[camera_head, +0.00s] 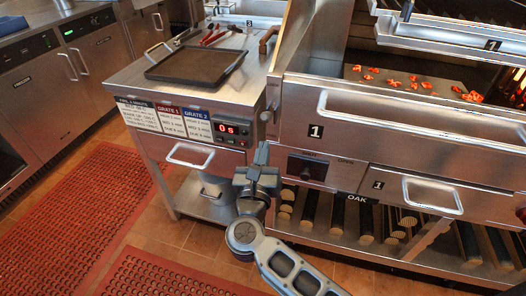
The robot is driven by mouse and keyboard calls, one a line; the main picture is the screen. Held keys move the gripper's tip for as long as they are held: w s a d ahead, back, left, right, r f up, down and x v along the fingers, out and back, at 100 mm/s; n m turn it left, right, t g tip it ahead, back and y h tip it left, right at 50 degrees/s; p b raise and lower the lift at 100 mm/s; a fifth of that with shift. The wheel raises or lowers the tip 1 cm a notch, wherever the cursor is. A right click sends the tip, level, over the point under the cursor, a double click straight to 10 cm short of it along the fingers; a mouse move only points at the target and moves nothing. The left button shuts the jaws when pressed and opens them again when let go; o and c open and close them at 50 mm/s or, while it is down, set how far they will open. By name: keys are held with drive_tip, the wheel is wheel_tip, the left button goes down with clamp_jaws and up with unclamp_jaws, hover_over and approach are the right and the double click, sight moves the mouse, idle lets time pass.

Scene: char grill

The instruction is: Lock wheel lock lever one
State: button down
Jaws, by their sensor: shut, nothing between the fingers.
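My gripper (262,154) points up in front of the steel grill (400,112), near its left front corner. Its fingers look shut and hold nothing. A small metal knob or lever (268,115) sits at the grill's left front edge, just above my gripper, with a small gap showing between them. A brown handle (268,40) stands further back at the grill's left side. I cannot tell for certain which of these is wheel lock lever one, or whether it is locked. A "1" label (317,131) is on the grill front.
A steel side table (130,82) with a dark tray (196,66) and red-handled tongs (215,35) stands left. Drawer handles (190,155) (433,194) stick out. Oak logs (310,210) lie on the lower shelf. Red mats (75,215) cover the floor left.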

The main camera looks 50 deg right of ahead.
drive_tip(key=r+b+v, duration=0.1)
drive_tip(key=v, duration=0.8)
idle(0.4)
drive_tip(key=s+a+r+m+t+y, duration=0.1)
drive_tip(key=s+a+m+t+y, duration=0.1)
drive_tip(key=s+a+m+y, duration=0.3)
drive_tip(key=s+a+r+m+t+y, duration=0.2)
drive_tip(key=s+m+y, duration=1)
drive_tip(key=s+m, duration=0.7)
drive_tip(key=a+m+t, duration=0.1)
drive_tip(key=a, duration=0.1)
drive_tip(key=shift+s+a+t, duration=0.3)
drive_tip(key=shift+a, duration=0.05)
